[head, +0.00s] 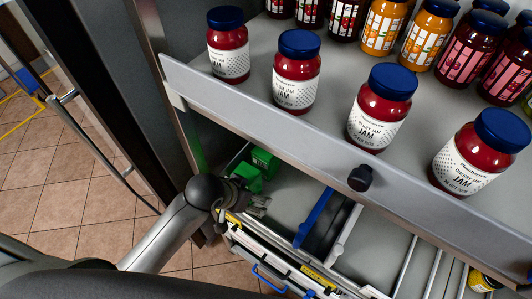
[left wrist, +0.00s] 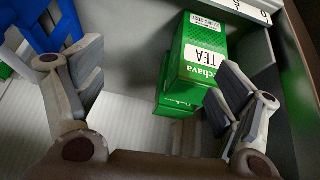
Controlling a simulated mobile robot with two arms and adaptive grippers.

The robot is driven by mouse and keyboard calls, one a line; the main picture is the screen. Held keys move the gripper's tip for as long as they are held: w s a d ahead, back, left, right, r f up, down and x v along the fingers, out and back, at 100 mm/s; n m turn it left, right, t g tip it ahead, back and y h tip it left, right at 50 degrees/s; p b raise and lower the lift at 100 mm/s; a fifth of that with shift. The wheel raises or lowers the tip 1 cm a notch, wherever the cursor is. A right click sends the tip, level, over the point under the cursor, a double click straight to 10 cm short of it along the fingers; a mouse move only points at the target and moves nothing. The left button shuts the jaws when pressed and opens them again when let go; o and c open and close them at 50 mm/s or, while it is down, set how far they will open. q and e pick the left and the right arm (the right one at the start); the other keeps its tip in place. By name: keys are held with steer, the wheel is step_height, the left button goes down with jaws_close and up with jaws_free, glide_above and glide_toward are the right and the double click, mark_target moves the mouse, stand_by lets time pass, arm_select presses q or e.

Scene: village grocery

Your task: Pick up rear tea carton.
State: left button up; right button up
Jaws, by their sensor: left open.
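Two green tea cartons show in the lower shelf bay in the head view: one farther back (head: 265,160) and one nearer my gripper (head: 247,177). In the left wrist view a green carton with a white TEA label (left wrist: 203,62) stands tilted in the picture, with more green carton (left wrist: 168,92) partly hidden behind it. My left gripper (head: 258,203) is at the bay's front beside the nearer carton. Its fingers (left wrist: 160,62) are spread and empty; the right finger overlaps the labelled carton's edge. My right gripper is out of view.
An upper shelf (head: 225,100) with several jam jars (head: 296,70) overhangs the bay. A blue divider (head: 314,218) and a white divider (head: 342,235) stand right of the gripper. A wall (left wrist: 285,70) is close right of the labelled carton in the wrist view.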

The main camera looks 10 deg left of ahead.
arm_select(q)
steer(key=w+d+r, duration=0.1)
steer(key=w+r, duration=0.3)
steer(key=t, duration=0.1)
glide_toward(264, 151)
steer(key=f, duration=0.1)
steer(key=shift+m, duration=0.3)
steer(key=p+x, duration=0.1)
steer(key=x, duration=0.4)
steer(key=shift+w+d+f, duration=0.2)
steer(key=shift+w+d, duration=0.05)
steer(key=shift+w, duration=0.15)
steer(key=shift+w+d+f, duration=0.1)
steer(key=shift+w+f, duration=0.1)
steer(key=shift+f, duration=0.1)
steer(key=p+x, duration=0.1)
steer(key=x, duration=0.2)
steer(key=shift+w+f+p, duration=0.3)
steer(key=shift+f, duration=0.35)
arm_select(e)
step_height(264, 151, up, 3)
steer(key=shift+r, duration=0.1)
arm_select(q)
steer(key=shift+c, duration=0.5)
